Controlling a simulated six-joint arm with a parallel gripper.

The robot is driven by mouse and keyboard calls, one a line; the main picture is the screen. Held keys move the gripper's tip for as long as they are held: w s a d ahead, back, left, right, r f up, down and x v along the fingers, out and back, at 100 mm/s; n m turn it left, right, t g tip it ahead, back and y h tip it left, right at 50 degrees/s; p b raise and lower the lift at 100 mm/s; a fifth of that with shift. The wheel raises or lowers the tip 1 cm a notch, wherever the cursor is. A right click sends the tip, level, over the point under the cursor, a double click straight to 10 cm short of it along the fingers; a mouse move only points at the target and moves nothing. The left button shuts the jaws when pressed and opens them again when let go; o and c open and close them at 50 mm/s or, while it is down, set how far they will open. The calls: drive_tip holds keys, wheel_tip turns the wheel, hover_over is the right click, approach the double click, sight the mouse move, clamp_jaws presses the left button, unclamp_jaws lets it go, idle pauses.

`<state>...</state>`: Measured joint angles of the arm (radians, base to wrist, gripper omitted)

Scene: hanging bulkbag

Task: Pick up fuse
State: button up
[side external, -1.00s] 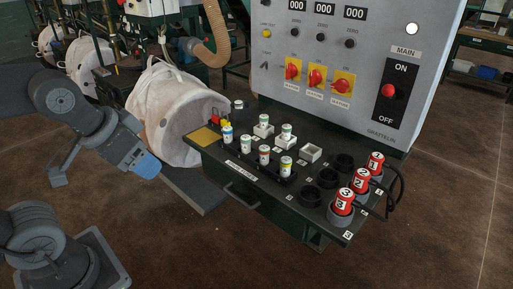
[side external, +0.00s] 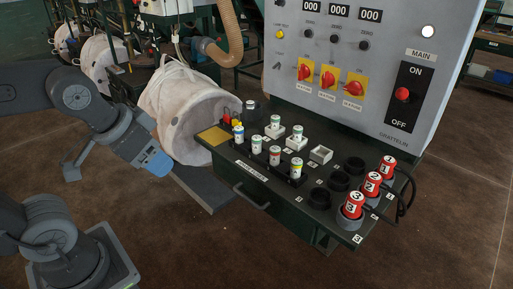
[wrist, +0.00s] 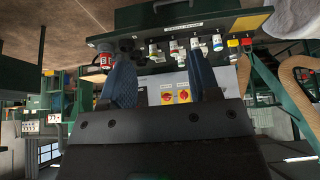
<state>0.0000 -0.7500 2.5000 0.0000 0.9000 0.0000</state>
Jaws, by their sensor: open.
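Several small white fuses with coloured bands stand on the dark console shelf. Two more fuses (side external: 275,122) (side external: 297,133) stand at white square holders behind. My gripper (side external: 156,163), with blue fingers, hangs left of the shelf, apart from the fuses. In the wrist view my gripper (wrist: 161,72) is open and empty, with the fuses (wrist: 196,44) beyond its fingertips, upside down.
An empty white holder (side external: 320,155), black sockets (side external: 340,180) and red numbered plugs (side external: 372,184) with cables fill the shelf's right side. The control panel (side external: 440,60) rises behind. A white bulk bag (side external: 185,105) hangs close behind my gripper. Floor in front is clear.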

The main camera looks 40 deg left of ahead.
drive_tip(key=shift+o, duration=0.4)
drive_tip(key=n+g+y, duration=0.3)
drive_tip(key=n+y, duration=0.1)
drive_tip(key=n, duration=0.7)
hover_over(257, 138)
drive_tip(key=s+d, duration=0.3)
drive_tip(key=d, duration=0.1)
wheel_tip(257, 138, down, 5)
drive_tip(key=x, duration=1.4)
drive_tip(key=shift+d, duration=0.25)
drive_tip(key=shift+c, duration=0.2)
drive_tip(key=c, duration=1)
drive_tip(key=shift+c, duration=0.2)
